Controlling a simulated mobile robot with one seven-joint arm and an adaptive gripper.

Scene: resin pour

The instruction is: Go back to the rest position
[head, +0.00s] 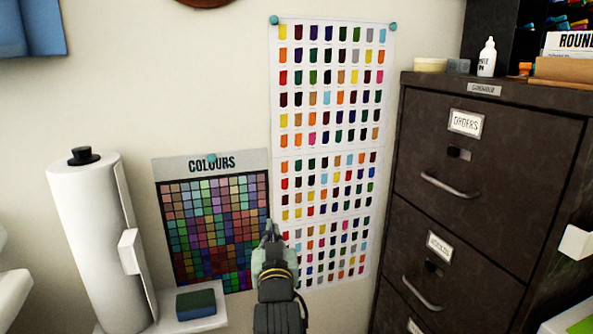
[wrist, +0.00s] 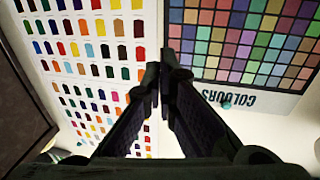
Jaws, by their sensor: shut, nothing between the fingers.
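My gripper (head: 270,232) is raised in front of the wall in the head view, its fingers pointing up and nothing held. In the wrist view my gripper (wrist: 162,88) shows its two dark fingers converging, with their tips together. Behind it hang a tall white swatch chart (head: 325,152) and a darker chart headed COLOURS (head: 212,218). The wrist view shows the swatch chart (wrist: 97,40) at the left and the COLOURS chart (wrist: 245,45) at the right, upside down.
A dark filing cabinet (head: 490,165) with labelled drawers stands at the right, with a white bottle (head: 487,57) on top. A paper roll (head: 98,235) stands at the left. A green and blue sponge (head: 195,304) lies on a white ledge (head: 165,325) at the bottom.

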